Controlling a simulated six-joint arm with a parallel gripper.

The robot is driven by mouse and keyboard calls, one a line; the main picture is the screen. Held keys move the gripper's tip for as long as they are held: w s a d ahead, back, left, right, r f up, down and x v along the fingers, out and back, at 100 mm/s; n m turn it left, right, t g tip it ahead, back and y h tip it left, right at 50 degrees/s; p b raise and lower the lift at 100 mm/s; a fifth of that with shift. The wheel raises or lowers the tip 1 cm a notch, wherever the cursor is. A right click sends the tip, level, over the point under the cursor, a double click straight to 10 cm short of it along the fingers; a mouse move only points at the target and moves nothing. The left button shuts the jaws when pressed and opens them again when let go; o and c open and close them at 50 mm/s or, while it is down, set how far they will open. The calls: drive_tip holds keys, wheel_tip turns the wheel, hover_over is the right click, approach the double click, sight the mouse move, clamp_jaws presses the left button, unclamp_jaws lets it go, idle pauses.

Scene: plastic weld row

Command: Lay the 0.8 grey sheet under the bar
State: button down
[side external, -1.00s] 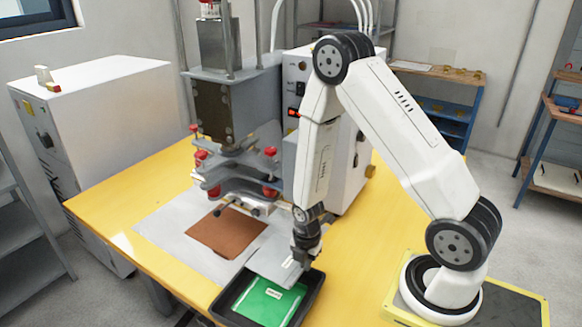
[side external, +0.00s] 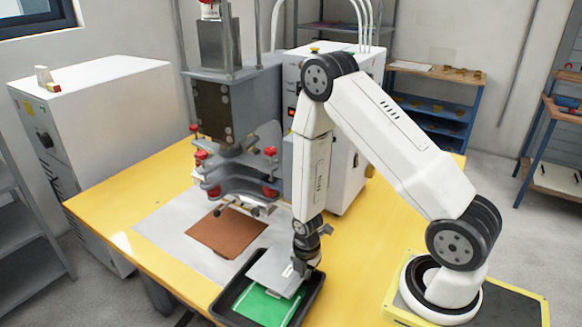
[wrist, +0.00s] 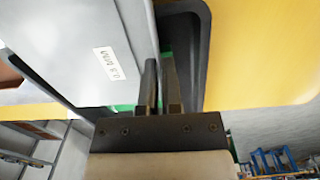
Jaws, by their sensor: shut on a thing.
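My gripper (side external: 308,268) is shut on the edge of the grey sheet (side external: 273,271), over the black tray. The sheet has a white label and looks slightly tilted. In the wrist view the grey sheet (wrist: 80,45) fills the left side, its label printed with 0.8, and the gripper fingers (wrist: 160,85) are at its right edge. The bar of the press (side external: 235,185) is at the back left, above a brown sheet (side external: 227,233) on the light bed plate (side external: 160,226). The sheet is apart from the bar.
The black tray (side external: 311,296) holds a green sheet (side external: 262,308), partly covered by the grey one. Red knobs (side external: 270,190) stick out from the press. The yellow table (side external: 365,230) is clear to the right of the tray.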

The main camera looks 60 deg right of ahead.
drive_tip(key=c, duration=0.8)
unclamp_jaws()
drive_tip(key=shift+r, duration=0.15)
wheel_tip(320, 180, up, 12)
idle(0.4)
drive_tip(key=shift+r, duration=0.15)
idle(0.4)
drive_tip(key=s+a+r+m+t, duration=0.1)
drive_tip(key=a+r+m, duration=0.2)
drive_tip(key=m, duration=0.6)
drive_tip(key=a+r+m+t, duration=0.1)
drive_tip(key=a+r+m, duration=0.3)
drive_tip(key=m, duration=0.5)
wheel_tip(320, 180, up, 3)
drive_tip(key=shift+s+f+t, duration=0.15)
drive_tip(key=shift+s+t, duration=0.15)
drive_tip(key=shift+s, duration=0.1)
